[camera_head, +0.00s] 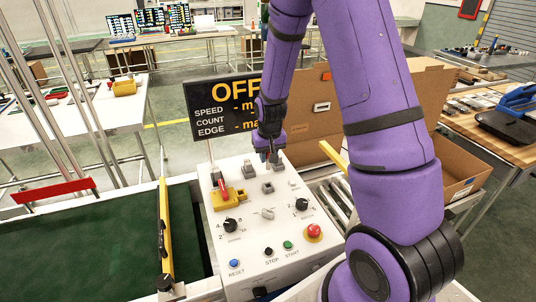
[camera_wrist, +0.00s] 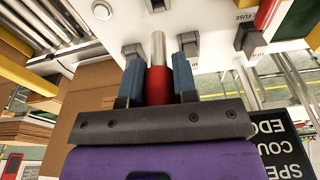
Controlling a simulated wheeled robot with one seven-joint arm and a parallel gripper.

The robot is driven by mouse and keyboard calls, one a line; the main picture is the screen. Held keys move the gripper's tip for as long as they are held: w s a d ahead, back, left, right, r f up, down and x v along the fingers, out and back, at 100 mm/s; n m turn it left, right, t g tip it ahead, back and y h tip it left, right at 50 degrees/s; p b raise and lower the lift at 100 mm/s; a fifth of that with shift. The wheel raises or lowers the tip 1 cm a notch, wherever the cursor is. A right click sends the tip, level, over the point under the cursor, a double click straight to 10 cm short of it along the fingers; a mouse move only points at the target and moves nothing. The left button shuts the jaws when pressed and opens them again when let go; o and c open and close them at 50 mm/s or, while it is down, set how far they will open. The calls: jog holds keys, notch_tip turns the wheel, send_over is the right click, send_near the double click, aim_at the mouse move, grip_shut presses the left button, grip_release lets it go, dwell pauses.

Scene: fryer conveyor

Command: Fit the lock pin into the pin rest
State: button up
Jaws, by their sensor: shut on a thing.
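The lock pin, with a red grip (camera_wrist: 158,86) and a bare silver shaft (camera_wrist: 158,48), is between the two blue-grey fingers of my gripper (camera_wrist: 158,68) in the wrist view. The fingers are shut on the red part, and the shaft points out past them toward the white control panel (camera_head: 250,235). In the head view my gripper (camera_head: 266,154) is at the panel's far edge, among small grey blocks. One grey block (camera_head: 248,171) lies left of it and another (camera_head: 268,187) nearer the viewer. I cannot tell which is the pin rest. The shaft's tip is not clearly seated in anything.
A yellow block with a red lever (camera_head: 223,187) stands on the panel's left side. Knobs and a red stop button (camera_head: 313,231) fill the front. A black OFF display (camera_head: 220,105) stands behind the panel, and an open cardboard box (camera_head: 465,185) is at right.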

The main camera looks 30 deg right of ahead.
jog(key=shift+f, duration=4.85)
jog(key=o, duration=1)
jog(key=shift+r, duration=0.15)
jog(key=r, duration=0.3)
jog(key=s+r, duration=0.1)
jog(key=r, duration=0.6)
jog(key=shift+s+a+r, duration=0.2)
jog(key=shift+r, duration=0.1)
